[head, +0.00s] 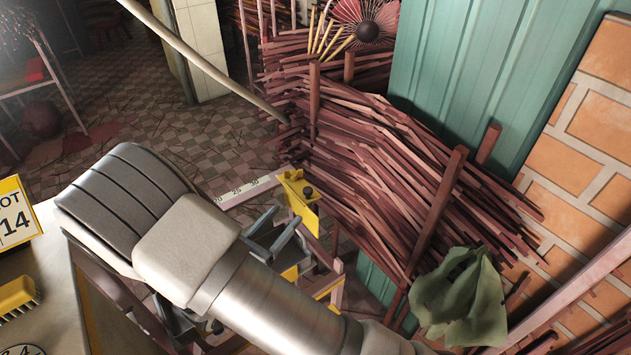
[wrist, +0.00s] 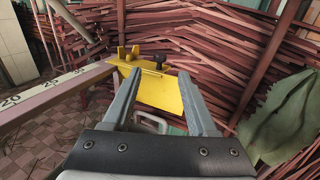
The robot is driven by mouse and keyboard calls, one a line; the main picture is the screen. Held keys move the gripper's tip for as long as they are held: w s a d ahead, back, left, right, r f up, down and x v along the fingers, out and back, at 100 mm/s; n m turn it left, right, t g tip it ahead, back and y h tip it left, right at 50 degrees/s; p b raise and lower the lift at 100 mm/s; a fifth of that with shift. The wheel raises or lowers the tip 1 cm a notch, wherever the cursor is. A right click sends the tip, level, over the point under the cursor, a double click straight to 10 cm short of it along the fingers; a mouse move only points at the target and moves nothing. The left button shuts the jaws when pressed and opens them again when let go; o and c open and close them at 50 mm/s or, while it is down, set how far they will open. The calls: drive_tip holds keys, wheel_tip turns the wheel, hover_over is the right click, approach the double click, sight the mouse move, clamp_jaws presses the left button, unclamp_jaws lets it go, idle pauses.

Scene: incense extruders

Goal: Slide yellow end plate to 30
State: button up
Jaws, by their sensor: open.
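The yellow end plate (head: 297,187) sits at the right end of the pale ruler rail (head: 247,189), to the right of the 30 mark. It has a dark knob on it and a yellow flap hanging down. In the wrist view the plate (wrist: 155,91) shows between and beyond the fingertips, with the right finger overlapping its edge. My gripper (head: 284,214) is open, its two fingers pointing at the plate from the near side. The gripper also shows in the wrist view (wrist: 160,75). I cannot tell whether a finger touches the plate.
A large pile of reddish sticks (head: 370,160) stands right behind the plate. A green cloth (head: 460,298) hangs at the lower right. A bench with a yellow brush (head: 17,293) and a yellow LOT 14 sign (head: 15,213) is at left. Tiled floor lies open beyond the rail.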

sight(310, 188)
drive_tip(key=x, duration=1.3)
drive_tip(key=shift+w+d, duration=0.2)
drive_tip(key=shift+c, duration=0.2)
clamp_jaws()
idle(0.6)
